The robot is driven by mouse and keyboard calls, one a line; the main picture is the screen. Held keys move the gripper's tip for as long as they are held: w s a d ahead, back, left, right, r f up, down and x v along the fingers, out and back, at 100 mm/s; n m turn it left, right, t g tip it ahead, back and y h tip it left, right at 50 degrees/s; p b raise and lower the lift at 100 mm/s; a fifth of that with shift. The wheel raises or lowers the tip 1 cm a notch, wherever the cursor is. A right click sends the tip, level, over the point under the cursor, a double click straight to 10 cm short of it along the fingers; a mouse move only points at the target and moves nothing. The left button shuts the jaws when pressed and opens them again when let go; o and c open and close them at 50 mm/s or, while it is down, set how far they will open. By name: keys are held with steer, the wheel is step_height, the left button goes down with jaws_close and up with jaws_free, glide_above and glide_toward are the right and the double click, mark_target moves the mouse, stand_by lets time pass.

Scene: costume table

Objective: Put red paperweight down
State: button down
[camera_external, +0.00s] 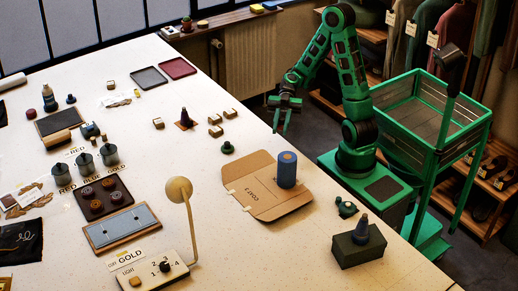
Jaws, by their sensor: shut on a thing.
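My gripper (282,118) hangs in the air off the far right edge of the pale table (215,190), fingers pointing down. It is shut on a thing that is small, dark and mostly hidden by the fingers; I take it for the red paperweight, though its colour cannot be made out. On the table, a dark cone-shaped piece (184,117) stands on a brown square, and a small green piece (228,148) stands nearer the gripper.
An open brown folder (250,205) carries a blue cylinder (287,169). A dark green box (357,248) with a blue cone on top is at the right edge. A lamp (190,220) rises in front. Grey (149,78) and red (178,68) trays lie at the back. Several small blocks lie mid-table.

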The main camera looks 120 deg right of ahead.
steer(key=w+d+f+m+t+h, duration=0.1)
steer(key=w+d+m+h, duration=0.1)
steer(key=d, duration=0.5)
steer(key=w+d+f+m+t+h, duration=0.1)
steer(key=w+d+m+t+h, duration=0.1)
steer(key=d+m+h, duration=0.2)
steer(key=w+d+f+m+t+h, duration=0.1)
steer(key=d+f+m+h, duration=0.1)
steer(key=d+h, duration=0.4)
steer(key=shift+w+d+m+t, duration=0.2)
steer(key=shift+d+m, duration=0.1)
steer(key=shift+d, duration=0.85)
steer(key=shift+w+d+m+t, duration=0.2)
steer(key=shift+d+m, duration=0.1)
steer(key=shift+d, duration=0.8)
steer(key=s+d+r+m+g+h, duration=0.1)
steer(key=s+d+r+m+h, duration=0.2)
steer(key=d, duration=0.6)
steer(key=s+d+r+m+g+h, duration=0.2)
steer(key=s+d+r+m+h, duration=0.1)
steer(key=d+h, duration=0.4)
steer(key=d+m, duration=0.1)
steer(key=d, duration=0.2)
steer(key=shift+d+m+g, duration=0.25)
steer(key=shift+m+g, duration=0.05)
steer(key=shift+m, duration=0.1)
steer(key=shift+r, duration=0.1)
